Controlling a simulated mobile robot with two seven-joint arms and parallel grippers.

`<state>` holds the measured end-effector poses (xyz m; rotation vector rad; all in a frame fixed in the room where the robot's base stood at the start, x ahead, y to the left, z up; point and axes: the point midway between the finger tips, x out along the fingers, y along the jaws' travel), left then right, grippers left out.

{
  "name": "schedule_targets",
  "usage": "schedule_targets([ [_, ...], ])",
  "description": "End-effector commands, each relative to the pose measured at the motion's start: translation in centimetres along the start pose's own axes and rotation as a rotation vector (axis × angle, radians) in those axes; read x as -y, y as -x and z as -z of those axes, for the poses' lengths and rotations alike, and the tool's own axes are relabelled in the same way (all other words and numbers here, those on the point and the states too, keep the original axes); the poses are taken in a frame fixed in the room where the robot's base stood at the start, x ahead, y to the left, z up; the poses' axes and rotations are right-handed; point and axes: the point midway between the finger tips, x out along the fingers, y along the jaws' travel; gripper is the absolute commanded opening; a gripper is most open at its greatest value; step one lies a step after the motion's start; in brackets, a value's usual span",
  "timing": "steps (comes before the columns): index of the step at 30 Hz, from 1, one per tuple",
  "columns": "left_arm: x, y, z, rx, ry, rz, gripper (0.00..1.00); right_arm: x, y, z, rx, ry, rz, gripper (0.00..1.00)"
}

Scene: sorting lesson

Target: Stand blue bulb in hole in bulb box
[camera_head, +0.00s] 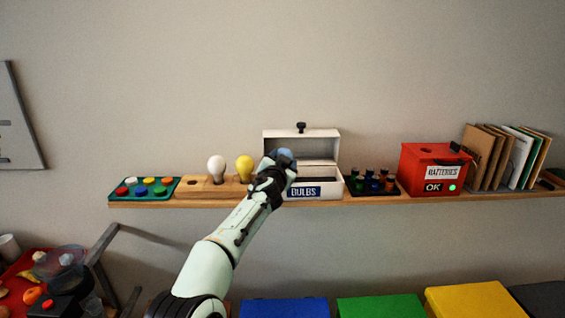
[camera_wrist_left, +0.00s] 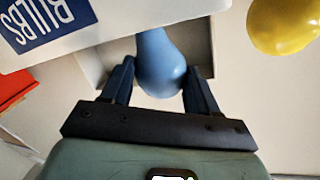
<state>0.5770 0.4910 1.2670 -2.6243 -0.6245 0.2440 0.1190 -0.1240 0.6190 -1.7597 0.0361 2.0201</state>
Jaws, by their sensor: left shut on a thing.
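The blue bulb (camera_head: 284,154) is in my left gripper (camera_head: 278,166), at the left end of the white bulb box (camera_head: 331,188). In the left wrist view the blue bulb (camera_wrist_left: 160,65) sits between the two dark fingers of my left gripper (camera_wrist_left: 158,85), which is shut on it. Its narrow end points toward a grey-edged recess (camera_wrist_left: 201,50) of the box. I cannot tell whether that end is inside a hole. The box lid (camera_head: 290,135) stands open at the back. My arm and gripper hide the box's left part. My right gripper is out of view.
A white bulb (camera_head: 216,166) and a yellow bulb (camera_head: 244,165) stand on a wooden block left of the box. A tray of batteries (camera_head: 371,184) and a red batteries box (camera_head: 430,168) stand to the right. The shelf (camera_head: 150,203) is narrow, against the wall.

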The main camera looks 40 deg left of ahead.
Motion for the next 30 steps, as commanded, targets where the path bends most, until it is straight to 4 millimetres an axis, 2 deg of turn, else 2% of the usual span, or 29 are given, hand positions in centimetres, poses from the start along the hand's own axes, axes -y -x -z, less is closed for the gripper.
schedule_targets([
  [30, -0.26, -0.03, -0.53, 0.0, -0.001, 0.0, 0.43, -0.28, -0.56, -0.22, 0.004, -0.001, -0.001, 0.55],
])
